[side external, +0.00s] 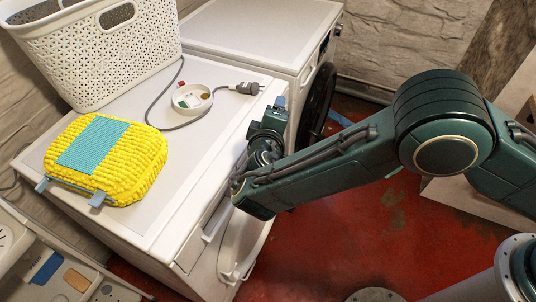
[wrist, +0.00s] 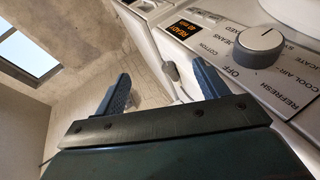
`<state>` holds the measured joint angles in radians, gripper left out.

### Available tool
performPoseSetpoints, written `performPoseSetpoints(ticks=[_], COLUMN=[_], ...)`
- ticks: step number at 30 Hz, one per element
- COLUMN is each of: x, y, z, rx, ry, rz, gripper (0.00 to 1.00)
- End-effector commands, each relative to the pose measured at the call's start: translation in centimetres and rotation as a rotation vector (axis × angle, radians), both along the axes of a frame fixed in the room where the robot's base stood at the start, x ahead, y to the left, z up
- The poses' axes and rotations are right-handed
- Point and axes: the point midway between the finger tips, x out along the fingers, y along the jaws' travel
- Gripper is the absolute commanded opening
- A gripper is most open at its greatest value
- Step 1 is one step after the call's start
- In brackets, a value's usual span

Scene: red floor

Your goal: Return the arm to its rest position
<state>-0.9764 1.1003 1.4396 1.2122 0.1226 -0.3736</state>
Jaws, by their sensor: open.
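My gripper (side external: 279,103) is beside the right edge of the near white machine in the side external view. In the wrist view my gripper (wrist: 163,82) has two blue fingers spread well apart, with nothing held between them. My arm reaches in from the right, bent at the elbow, above the red floor (side external: 350,245). In the wrist view a machine's control panel with a round knob (wrist: 257,47) fills the right side.
The near machine (side external: 205,135) carries a white basket (side external: 100,62), a yellow and teal textured item (side external: 140,165), and a round white dish (side external: 192,99) with a cable and plug (side external: 247,88). Another white machine (side external: 260,30) stands behind. Open floor lies below my arm.

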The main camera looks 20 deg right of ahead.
Motion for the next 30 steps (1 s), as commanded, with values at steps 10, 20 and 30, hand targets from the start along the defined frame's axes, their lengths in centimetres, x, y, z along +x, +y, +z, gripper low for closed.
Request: performPoseSetpoints(ticks=[10, 20, 30], x=[1.6, 0.5, -2.9], y=[-6.7, -13.1, -19.4], z=[6.7, 12.3, 17.3], rx=[0.216, 0.409, 0.593], ry=[0.088, 0.158, 0.214], rz=[-0.140, -0.246, -0.332], gripper=[0.73, 0.73, 0.73])
